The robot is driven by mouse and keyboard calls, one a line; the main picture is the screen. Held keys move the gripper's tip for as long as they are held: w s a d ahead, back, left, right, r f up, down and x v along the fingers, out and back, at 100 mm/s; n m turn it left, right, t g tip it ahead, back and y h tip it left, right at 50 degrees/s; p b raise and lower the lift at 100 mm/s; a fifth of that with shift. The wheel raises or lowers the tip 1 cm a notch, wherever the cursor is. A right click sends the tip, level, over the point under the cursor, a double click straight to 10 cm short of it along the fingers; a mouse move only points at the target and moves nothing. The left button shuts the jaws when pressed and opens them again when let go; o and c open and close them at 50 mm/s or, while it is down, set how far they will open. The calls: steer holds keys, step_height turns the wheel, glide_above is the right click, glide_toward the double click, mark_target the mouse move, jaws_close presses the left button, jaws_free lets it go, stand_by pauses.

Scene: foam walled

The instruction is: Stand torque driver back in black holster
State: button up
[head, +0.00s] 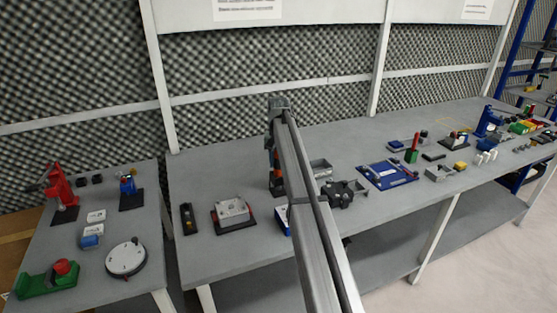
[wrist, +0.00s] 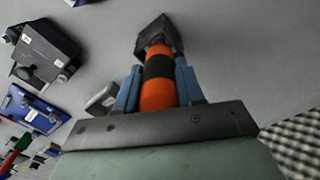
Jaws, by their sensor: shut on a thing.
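The torque driver (wrist: 159,85) is an orange handle with a black band, held between the blue fingers of my gripper (wrist: 160,88) in the wrist view. A black block that looks like the holster (wrist: 158,32) shows at the driver's far end; the two meet in the picture, but I cannot tell how far the driver sits inside. In the head view, my gripper (head: 275,150) is above the bench, partly hidden by my arm. A bit of orange and the dark holster (head: 277,187) show below it.
On the bench, a grey box on a dark base (head: 233,213) stands left of the holster. A dark grey fixture (head: 342,193) and a blue plate (head: 388,175) lie to the right. A side table at left holds a red press (head: 64,195). Foam walls stand behind.

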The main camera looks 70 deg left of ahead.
steer(key=shift+f, duration=0.5)
steer(key=o, duration=1.2)
step_height(320, 180, up, 14)
steer(key=shift+f, duration=0.1)
stand_by(0.3)
